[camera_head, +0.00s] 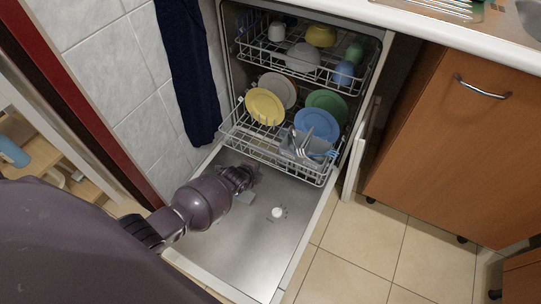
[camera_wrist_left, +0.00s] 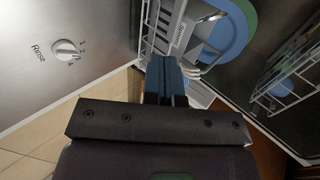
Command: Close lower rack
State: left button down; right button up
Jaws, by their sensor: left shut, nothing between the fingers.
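The lower rack (camera_head: 262,158) is a white wire rack pulled partly out over the open dishwasher door. It holds a yellow plate (camera_head: 265,106), a pale plate (camera_head: 279,87), a green plate (camera_head: 327,101), a blue plate (camera_head: 316,122) and a grey cutlery basket (camera_head: 305,150). My left gripper (camera_head: 254,172) is low over the door, just in front of the rack's front side. In the left wrist view its blue fingers (camera_wrist_left: 165,75) are together and empty, close to the rack wires (camera_wrist_left: 160,28); contact cannot be told. My right gripper is out of view.
The open door (camera_head: 250,240) lies flat, with a white knob (camera_head: 277,212) on it. The upper rack (camera_head: 305,62) holds bowls and cups. A dark towel (camera_head: 190,75) hangs at the left. A wooden cabinet (camera_head: 465,150) stands right, with clear tiled floor (camera_head: 385,250) before it.

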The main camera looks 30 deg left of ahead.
pick_arm(q)
jog(key=w+r+b+x, duration=0.2)
jog(key=b+x, duration=0.5)
jog(key=x, duration=0.5)
jog(key=shift+w+f, duration=0.2)
jog(key=shift+f, duration=0.05)
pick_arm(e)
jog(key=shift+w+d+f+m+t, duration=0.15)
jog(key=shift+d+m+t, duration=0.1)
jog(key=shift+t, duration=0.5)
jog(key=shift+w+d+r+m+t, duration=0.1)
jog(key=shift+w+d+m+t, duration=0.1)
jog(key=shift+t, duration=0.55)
pick_arm(q)
jog(key=shift+w, duration=0.1)
